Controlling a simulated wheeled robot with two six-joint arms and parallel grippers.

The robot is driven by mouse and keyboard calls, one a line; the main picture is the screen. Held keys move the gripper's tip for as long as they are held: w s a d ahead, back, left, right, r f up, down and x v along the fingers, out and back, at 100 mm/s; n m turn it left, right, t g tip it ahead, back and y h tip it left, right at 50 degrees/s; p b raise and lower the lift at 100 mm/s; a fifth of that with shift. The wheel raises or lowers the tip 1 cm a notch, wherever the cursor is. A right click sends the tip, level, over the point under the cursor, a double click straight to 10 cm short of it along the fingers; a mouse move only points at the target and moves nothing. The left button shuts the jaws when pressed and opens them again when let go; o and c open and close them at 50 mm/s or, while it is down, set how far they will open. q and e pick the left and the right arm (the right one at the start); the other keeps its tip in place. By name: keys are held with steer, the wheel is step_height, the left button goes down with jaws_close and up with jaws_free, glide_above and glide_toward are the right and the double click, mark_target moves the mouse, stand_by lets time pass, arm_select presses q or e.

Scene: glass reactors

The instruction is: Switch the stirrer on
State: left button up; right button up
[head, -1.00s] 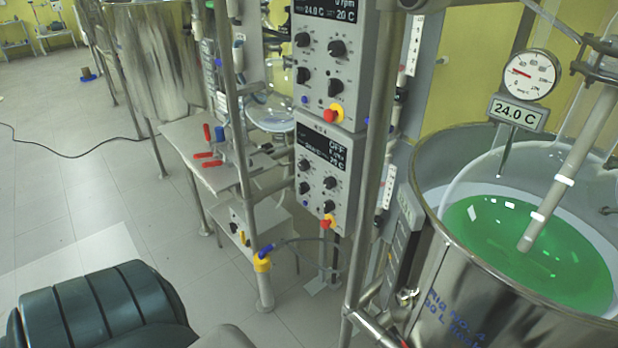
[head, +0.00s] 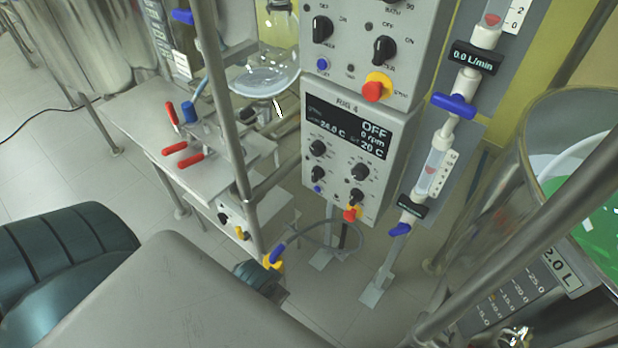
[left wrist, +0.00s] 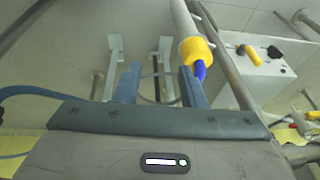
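The RIG 4 control box (head: 400,137) stands mid-picture in the head view. Its display (head: 347,132) reads OFF, 0 rpm, 24.0 C and 20 C. The knob labels are too small to read surely. My left arm comes in from the lower left, its gripper mostly hidden behind it, low and left of the box. In the left wrist view my left gripper (left wrist: 160,82) has its fingers apart with nothing held. My right gripper is out of view.
A second control box (head: 360,40) is above. A yellow valve with a blue handle (left wrist: 196,55) is close to my left gripper's right finger. Steel posts cross the space.

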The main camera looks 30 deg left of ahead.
arm_select(q)
step_height(320, 180, up, 7)
steer(key=t, duration=0.1)
steer(key=t+h, duration=0.2)
steer(key=t, duration=1.2)
glide_toward(313, 174)
steer(key=w+b, duration=0.4)
steer(key=w, duration=0.2)
steer(key=shift+w+d+f, duration=0.15)
steer(key=w+b, duration=0.1)
steer(key=b, duration=0.2)
steer(key=shift+w, duration=0.15)
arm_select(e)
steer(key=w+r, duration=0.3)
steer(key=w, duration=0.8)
arm_select(q)
steer(key=w+b, duration=0.1)
steer(key=b, duration=0.1)
steer(key=shift+d+b, duration=0.1)
steer(key=shift+b, duration=0.25)
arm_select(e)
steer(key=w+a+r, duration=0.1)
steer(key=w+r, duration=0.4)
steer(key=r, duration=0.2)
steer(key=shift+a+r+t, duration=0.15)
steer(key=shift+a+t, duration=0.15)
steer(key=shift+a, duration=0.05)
